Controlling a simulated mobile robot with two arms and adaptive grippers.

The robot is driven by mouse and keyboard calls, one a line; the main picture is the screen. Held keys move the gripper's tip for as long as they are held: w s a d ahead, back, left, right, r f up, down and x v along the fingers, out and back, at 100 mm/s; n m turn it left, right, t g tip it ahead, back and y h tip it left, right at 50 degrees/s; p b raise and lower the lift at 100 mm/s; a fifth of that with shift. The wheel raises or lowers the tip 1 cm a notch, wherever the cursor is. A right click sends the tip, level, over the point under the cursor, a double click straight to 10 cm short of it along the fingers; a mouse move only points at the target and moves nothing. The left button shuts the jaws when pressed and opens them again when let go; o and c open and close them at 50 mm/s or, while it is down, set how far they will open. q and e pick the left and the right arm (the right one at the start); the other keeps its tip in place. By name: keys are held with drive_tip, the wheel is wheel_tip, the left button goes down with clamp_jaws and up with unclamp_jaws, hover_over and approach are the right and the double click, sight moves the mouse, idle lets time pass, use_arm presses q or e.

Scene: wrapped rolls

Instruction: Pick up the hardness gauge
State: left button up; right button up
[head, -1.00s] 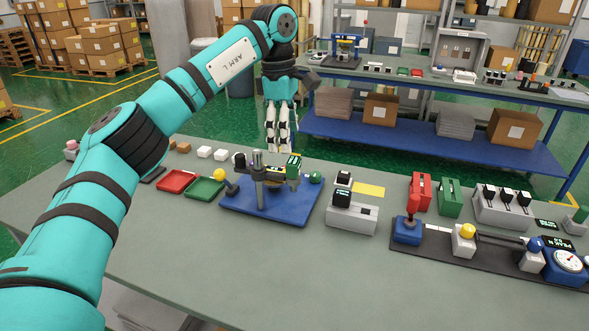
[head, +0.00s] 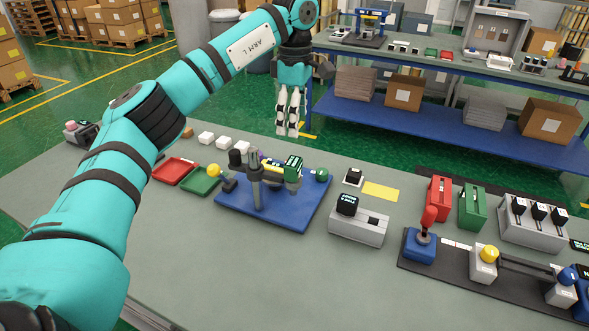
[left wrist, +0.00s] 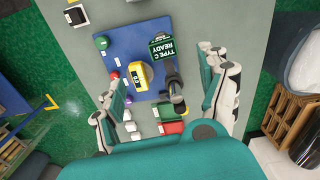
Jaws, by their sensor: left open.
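What looks like the hardness gauge is a yellow body with a small dark readout in the left wrist view (left wrist: 140,75). In the head view the yellow body (head: 271,168) shows partly behind the post, on the blue base (head: 300,215). My left gripper (head: 287,132) is open and empty, pointing down near the bench's far edge, apart from the gauge. In the left wrist view its fingers (left wrist: 163,65) spread either side of the stand. My right gripper is out of view.
Red (head: 174,171) and green trays (head: 200,181) lie left of the stand. A grey device (head: 359,227) stands right of it, with a red lever (head: 428,222) and other fixtures beyond. The bench front (head: 270,280) is clear. A second bench (head: 450,137) stands behind.

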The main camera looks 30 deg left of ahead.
use_arm(q)
drive_tip(key=p, duration=0.1)
hover_over(293, 161)
drive_tip(key=f, duration=0.5)
drive_tip(key=shift+w+d+f, duration=0.15)
drive_tip(key=shift+w+f, duration=0.05)
wheel_tip(293, 161, down, 3)
drive_tip(key=shift+s+r+p, duration=0.1)
drive_tip(key=shift+r+p, duration=0.05)
drive_tip(key=shift+p, duration=0.65)
drive_tip(key=f+p, duration=0.1)
drive_tip(key=f, duration=0.2)
drive_tip(key=shift+s+f+p, duration=0.2)
drive_tip(key=shift+f+p, duration=0.1)
drive_tip(key=shift+p, duration=0.05)
drive_tip(key=shift+f, duration=0.4)
drive_tip(key=shift+c, duration=1.4)
drive_tip(key=shift+r, duration=0.1)
drive_tip(key=c, duration=1.3)
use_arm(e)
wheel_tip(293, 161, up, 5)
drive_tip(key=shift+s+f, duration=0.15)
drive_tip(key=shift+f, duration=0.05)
